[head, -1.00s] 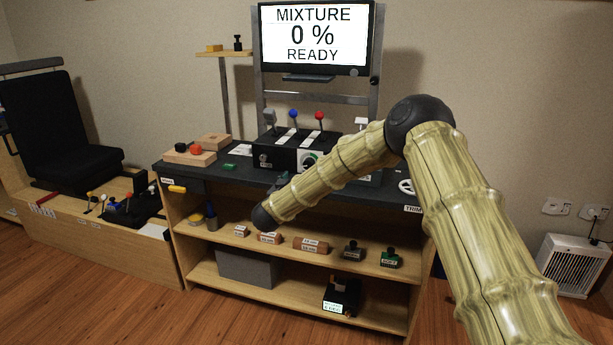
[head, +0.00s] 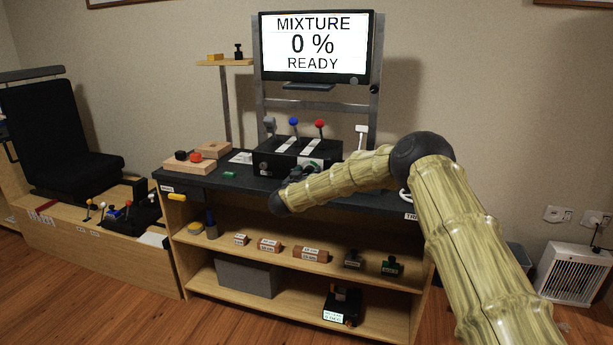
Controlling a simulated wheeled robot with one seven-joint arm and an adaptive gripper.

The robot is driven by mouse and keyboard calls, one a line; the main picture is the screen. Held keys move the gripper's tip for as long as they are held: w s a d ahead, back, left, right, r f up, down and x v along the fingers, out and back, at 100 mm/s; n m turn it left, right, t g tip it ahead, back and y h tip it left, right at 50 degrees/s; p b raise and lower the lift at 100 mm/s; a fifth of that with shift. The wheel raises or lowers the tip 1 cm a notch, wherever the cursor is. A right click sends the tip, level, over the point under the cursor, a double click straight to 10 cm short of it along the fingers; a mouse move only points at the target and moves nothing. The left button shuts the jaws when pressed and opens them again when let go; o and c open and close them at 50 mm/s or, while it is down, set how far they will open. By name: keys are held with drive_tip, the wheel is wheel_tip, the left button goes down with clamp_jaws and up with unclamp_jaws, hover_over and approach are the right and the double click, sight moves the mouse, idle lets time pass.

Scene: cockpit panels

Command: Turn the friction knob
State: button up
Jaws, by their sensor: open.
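My gripper (head: 306,169) is small and dark in the head view, open, at the right part of the box's front face. The friction knob is not clearly visible; the gripper and arm cover that part of the box front. I cannot tell whether the fingers touch anything.
A monitor (head: 314,75) above reads "MIXTURE 0 % READY". The shelf below holds labelled blocks (head: 310,255) and small stands. A black seat (head: 60,130) is at left.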

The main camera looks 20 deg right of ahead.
drive_tip(key=c, duration=1)
drive_tip(key=shift+m, duration=0.3)
drive_tip(key=shift+c, duration=0.2)
